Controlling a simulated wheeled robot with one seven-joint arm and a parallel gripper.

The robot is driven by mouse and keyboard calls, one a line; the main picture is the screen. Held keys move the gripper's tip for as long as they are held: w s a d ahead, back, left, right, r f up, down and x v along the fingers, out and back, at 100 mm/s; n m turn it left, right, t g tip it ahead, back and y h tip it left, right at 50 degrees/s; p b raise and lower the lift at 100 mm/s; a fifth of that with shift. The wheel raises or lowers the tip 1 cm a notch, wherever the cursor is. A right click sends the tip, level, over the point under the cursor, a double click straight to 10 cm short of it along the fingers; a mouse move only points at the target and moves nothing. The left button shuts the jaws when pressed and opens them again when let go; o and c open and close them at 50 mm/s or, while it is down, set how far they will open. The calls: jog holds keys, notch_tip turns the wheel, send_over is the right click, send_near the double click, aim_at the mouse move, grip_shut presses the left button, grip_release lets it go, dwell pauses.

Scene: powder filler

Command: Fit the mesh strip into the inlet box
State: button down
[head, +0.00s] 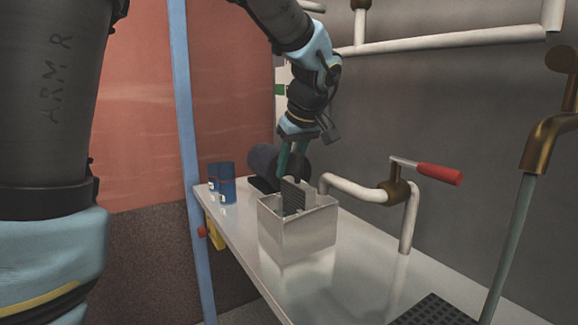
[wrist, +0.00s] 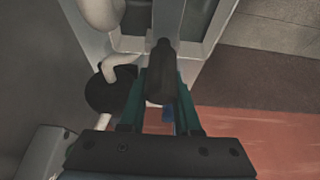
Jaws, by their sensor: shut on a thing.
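The mesh strip (head: 294,196) is a dark, finely gridded plate, roughly upright at the mouth of the inlet box. The inlet box (head: 298,238) is an open-topped, shiny metal box on the bench. The strip's upper part shows above the front rim; its lower end is hidden behind the front walls, so I cannot tell how deep it sits or whether it is seated. My gripper (head: 292,165) comes from above with teal fingers, shut on the strip. In the wrist view a dark piece, seemingly the strip (wrist: 160,75), lies between the fingers (wrist: 160,100).
A white pipe (head: 352,189) with a red-handled valve (head: 438,173) stands close right of the box. A dark cylinder (head: 263,160) lies behind it, and blue cans (head: 222,182) stand at the left. A black grate (head: 432,312) lies at the front right. The bench between is clear.

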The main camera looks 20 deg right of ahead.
aim_at(300, 185)
jog(key=shift+f+b, duration=0.75)
jog(key=shift+f, duration=0.25)
jog(key=c, duration=0.5)
grip_release()
jog(key=shift+c, duration=0.2)
jog(key=v, duration=1.1)
jog(key=shift+s, duration=0.1)
